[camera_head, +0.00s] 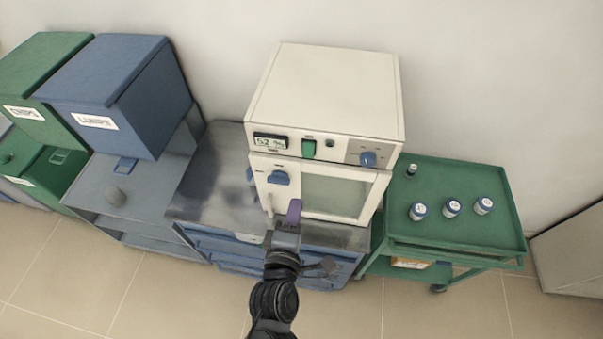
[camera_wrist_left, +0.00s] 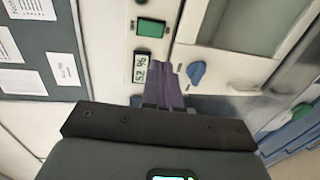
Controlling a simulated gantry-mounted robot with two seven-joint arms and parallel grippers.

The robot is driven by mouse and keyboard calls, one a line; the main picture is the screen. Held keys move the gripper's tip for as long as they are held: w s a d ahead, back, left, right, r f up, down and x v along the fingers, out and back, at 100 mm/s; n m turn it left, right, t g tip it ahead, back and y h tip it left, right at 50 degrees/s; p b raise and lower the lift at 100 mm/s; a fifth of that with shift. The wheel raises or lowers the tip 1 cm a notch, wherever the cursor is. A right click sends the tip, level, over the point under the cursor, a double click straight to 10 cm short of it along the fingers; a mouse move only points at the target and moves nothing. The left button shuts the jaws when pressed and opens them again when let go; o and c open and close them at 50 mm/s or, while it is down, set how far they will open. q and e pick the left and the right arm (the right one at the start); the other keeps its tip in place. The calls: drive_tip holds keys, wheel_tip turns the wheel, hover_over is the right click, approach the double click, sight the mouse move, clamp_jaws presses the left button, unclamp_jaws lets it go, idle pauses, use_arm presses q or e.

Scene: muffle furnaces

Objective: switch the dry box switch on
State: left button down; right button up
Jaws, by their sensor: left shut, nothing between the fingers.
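The dry box (camera_head: 325,90) is a white cabinet with a windowed door, standing on a metal-topped bench. Its green switch (camera_head: 309,149) is on the front panel, between a small display (camera_head: 271,141) and a dark button. In the left wrist view the green switch (camera_wrist_left: 151,27) shows beyond the fingertips, near the display (camera_wrist_left: 141,67). I cannot tell the switch's position. My left gripper (camera_head: 294,208), with purple fingers, is shut and empty in front of the door, below the switch. The fingers also show in the left wrist view (camera_wrist_left: 168,86), apart from the switch.
A blue latch knob (camera_head: 280,178) on the door lies near my fingers. Another blue knob (camera_head: 368,159) is at the panel's right. A green cart (camera_head: 450,235) with several small jars stands right. Blue (camera_head: 118,75) and green bins stand left. Open floor lies in front.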

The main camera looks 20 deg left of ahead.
use_arm(q)
drive_tip(key=shift+w+d, duration=0.1)
drive_tip(key=shift+w, duration=0.1)
idle(0.3)
drive_tip(key=p, duration=0.3)
approach(308, 157)
drive_tip(key=x, duration=0.5)
drive_tip(key=shift+w+r, duration=0.15)
drive_tip(key=shift+w, duration=0.7)
drive_tip(key=shift+f, duration=0.25)
drive_tip(key=shift+a, duration=0.25)
